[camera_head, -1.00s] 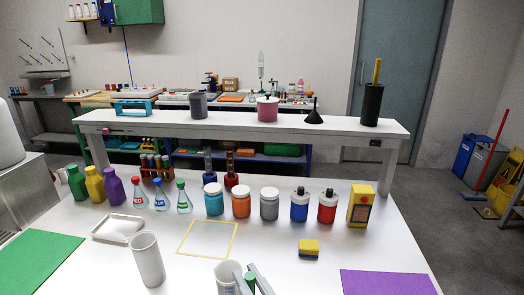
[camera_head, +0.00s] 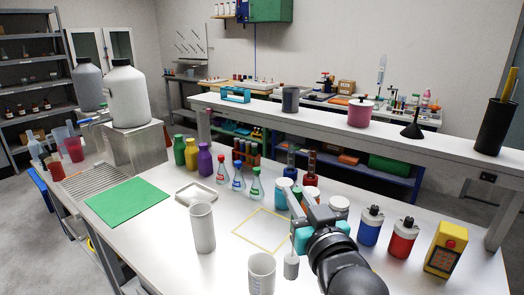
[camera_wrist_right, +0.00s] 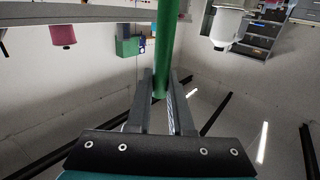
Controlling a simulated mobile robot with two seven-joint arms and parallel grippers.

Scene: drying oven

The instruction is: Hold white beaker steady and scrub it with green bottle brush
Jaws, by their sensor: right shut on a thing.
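A white beaker (camera_head: 262,274) with faint markings stands at the bottom edge of the head view, its base cut off. A taller white cylinder (camera_head: 202,228) stands upright to its left. My right gripper (camera_head: 298,205) is right of and beyond the beaker, apart from it. In the right wrist view its fingers (camera_wrist_right: 160,88) are shut on the green handle of the bottle brush (camera_wrist_right: 167,45). A grey cylinder (camera_head: 291,266) hangs below the gripper beside the beaker; it may be the brush head. My left gripper is out of view.
Several colored bottles, flasks and jars line the back of the table, partly hidden by my right arm. A white tray (camera_head: 197,192), a yellow outlined square (camera_head: 248,241) and a green mat (camera_head: 127,201) lie left of the arm. A yellow meter (camera_head: 445,248) stands right.

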